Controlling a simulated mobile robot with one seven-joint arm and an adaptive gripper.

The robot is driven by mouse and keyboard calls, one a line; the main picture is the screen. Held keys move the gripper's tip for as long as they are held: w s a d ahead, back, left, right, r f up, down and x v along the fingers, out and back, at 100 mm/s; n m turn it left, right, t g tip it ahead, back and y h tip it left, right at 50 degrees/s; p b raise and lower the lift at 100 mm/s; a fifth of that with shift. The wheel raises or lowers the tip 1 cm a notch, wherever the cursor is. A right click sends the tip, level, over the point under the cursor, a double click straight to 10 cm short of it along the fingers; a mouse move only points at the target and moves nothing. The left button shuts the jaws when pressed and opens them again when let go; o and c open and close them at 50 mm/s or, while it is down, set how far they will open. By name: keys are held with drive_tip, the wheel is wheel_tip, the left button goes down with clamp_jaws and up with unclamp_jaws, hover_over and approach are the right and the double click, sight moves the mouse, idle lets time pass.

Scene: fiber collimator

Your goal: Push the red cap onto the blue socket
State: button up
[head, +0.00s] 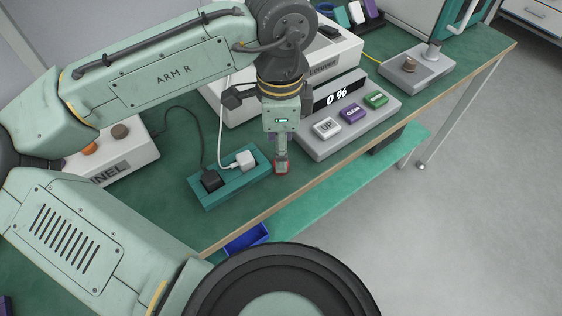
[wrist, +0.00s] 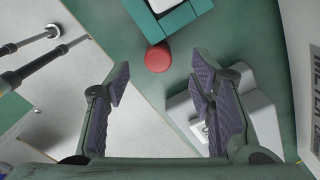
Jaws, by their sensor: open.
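The red cap (wrist: 158,58) shows in the wrist view as a round red disc on the green bench, close to the teal power strip (wrist: 186,18). My gripper (wrist: 160,82) is open and empty, with the cap just beyond and between its fingertips in that view. In the head view my gripper (head: 282,157) points down near the bench's front edge. Only a red rim of the cap (head: 281,173) shows around the fingertips there. I cannot make out a blue socket for certain in either view.
The power strip (head: 228,192) with two plugs stands left of my gripper. A display panel (head: 352,141) with three buttons stands close to the right. A grey fixture (head: 398,75) with two posts is at the far right. A blue bin (head: 246,239) lies below the bench edge.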

wheel_tip(320, 180, down, 4)
drive_tip(key=shift+s+d+f, duration=0.1)
idle(0.4)
drive_tip(key=c, duration=0.9)
wheel_tip(320, 180, up, 18)
drive_tip(key=shift+r, duration=0.1)
idle(0.5)
